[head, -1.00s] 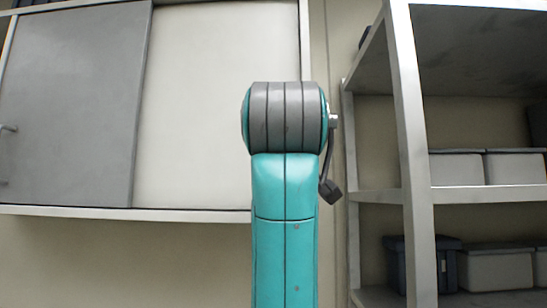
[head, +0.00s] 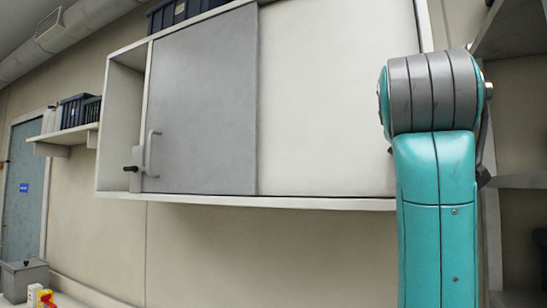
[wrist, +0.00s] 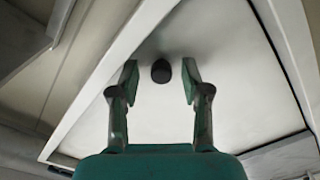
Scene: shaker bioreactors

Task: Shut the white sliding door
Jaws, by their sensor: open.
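The white sliding door (head: 325,95) fills the right part of the wall cabinet, beside the grey door (head: 205,110). In the wrist view, a white panel (wrist: 225,75) carries a dark round knob (wrist: 161,71). My gripper (wrist: 160,80) is open, with one fingertip on each side of the knob in the picture. I cannot tell whether the fingers touch it or how deep it sits between them. In the head view my teal arm hides the gripper and part of the cabinet's right end.
The cabinet's left end (head: 121,125) is open. The grey door has a bar handle (head: 150,152), with a dark knob-like part (head: 131,169) beside it. A wall shelf (head: 68,135) holds dark bins (head: 80,110) further left. A shelving rack (head: 515,180) stands at the right.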

